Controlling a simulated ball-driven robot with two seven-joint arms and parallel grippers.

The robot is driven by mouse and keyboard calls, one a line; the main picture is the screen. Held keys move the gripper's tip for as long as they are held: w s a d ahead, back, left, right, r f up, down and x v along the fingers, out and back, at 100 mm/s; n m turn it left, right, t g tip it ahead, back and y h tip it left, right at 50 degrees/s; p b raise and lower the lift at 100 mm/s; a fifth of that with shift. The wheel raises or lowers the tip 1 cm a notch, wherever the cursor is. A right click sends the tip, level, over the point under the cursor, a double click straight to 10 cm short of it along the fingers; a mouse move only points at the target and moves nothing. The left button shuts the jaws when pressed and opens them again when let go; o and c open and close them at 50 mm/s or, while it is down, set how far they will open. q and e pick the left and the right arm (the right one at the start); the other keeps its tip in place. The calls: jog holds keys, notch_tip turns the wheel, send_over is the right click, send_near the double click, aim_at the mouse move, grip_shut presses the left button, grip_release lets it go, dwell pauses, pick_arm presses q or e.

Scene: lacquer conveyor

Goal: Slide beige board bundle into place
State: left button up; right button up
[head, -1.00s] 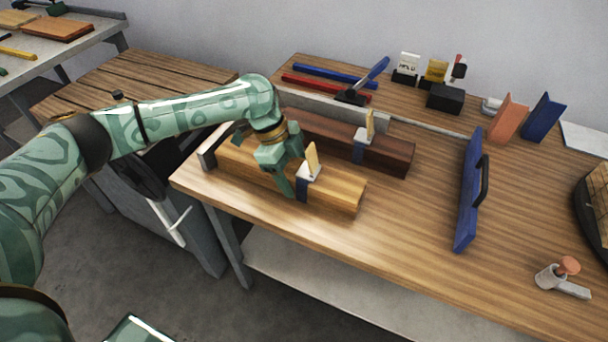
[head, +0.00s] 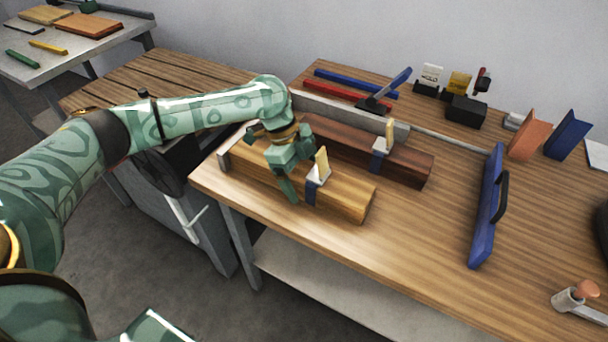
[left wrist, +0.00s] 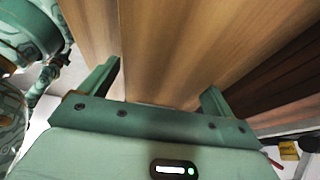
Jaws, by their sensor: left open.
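The beige board bundle (head: 345,200) lies on the wooden bench, with a dark blue strap and an upright tan tag on a white base. My left gripper (head: 297,182) is low over the bundle, left of the strap. One finger hangs at the near side; the far finger is mostly hidden. In the left wrist view the open fingers (left wrist: 156,88) stand apart with the light boards (left wrist: 165,50) between and beyond them. I cannot tell if they touch. The bundle's left end is close to a grey end stop (head: 223,155); contact is unclear. My right gripper is not in view.
A dark brown bundle (head: 410,168) lies parallel behind, against a grey fence (head: 350,116). A blue board with a handle (head: 486,210) stands to the right. The bench (head: 425,235) is clear between it and the beige bundle.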

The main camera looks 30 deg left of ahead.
pick_arm(q)
jog(key=p+v, duration=0.5)
jog(key=v, duration=1.1)
jog(key=shift+p, duration=0.4)
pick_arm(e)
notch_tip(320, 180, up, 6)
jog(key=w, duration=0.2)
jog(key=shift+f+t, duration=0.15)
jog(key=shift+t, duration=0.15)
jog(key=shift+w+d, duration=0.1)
